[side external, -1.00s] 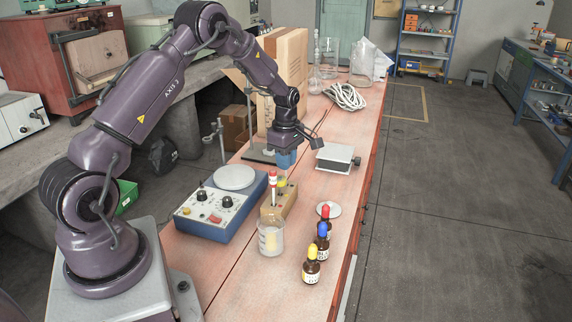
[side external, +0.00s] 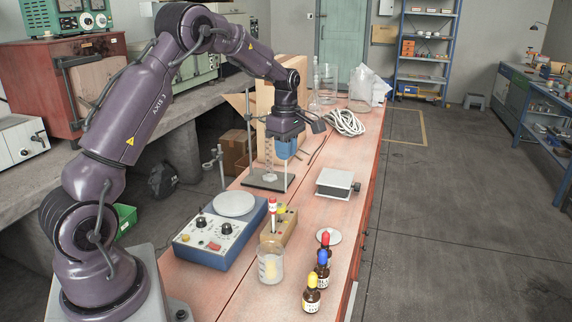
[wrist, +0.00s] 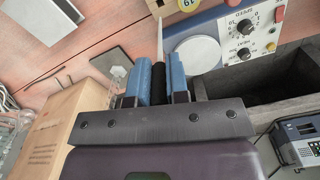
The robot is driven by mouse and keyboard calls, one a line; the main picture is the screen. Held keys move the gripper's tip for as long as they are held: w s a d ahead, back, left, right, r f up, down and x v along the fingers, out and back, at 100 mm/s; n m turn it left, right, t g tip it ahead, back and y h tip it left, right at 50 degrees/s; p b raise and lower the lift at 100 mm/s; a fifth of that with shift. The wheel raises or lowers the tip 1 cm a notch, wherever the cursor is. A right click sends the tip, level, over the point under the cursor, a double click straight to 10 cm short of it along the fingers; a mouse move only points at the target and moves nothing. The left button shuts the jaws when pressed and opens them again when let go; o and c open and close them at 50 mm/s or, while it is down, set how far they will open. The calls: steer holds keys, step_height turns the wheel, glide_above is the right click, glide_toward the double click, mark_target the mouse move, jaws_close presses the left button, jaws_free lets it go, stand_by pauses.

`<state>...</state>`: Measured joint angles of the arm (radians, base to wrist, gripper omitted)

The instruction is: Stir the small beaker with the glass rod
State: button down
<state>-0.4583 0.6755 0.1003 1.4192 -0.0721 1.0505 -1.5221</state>
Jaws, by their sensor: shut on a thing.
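My gripper (side external: 285,153) is high above the bench, behind the wooden holder block (side external: 289,226). In the wrist view its blue fingers (wrist: 160,82) are shut on the dark grip of the glass rod (wrist: 160,43). The rod's pale, thin end points away from the fingers and is hard to make out in the side view. The small beaker (side external: 270,267) is clear glass with something pale yellow inside or on it. It stands upright at the front of the block, well below and apart from my gripper.
A blue-grey hotplate stirrer (side external: 217,243) stands left of the beaker. Dropper bottles with red, blue and yellow caps (side external: 311,299) stand to its right, near a white disc (side external: 328,236). A grey platform (side external: 335,183), stand base (side external: 268,181) and coiled rope (side external: 345,122) lie farther back.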

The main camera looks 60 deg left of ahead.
steer(key=shift+r, duration=2.5)
steer(key=shift+d, duration=0.15)
steer(key=d+r+m, duration=0.1)
steer(key=d+r, duration=0.1)
steer(key=d, duration=0.3)
steer(key=n, duration=0.1)
glide_above(271, 264)
steer(key=w+a, duration=0.1)
steer(key=a, duration=0.2)
step_height(271, 264, down, 6)
steer(key=f, duration=0.1)
step_height(271, 264, down, 10)
steer(key=shift+d, duration=0.15)
steer(key=shift+w, duration=0.1)
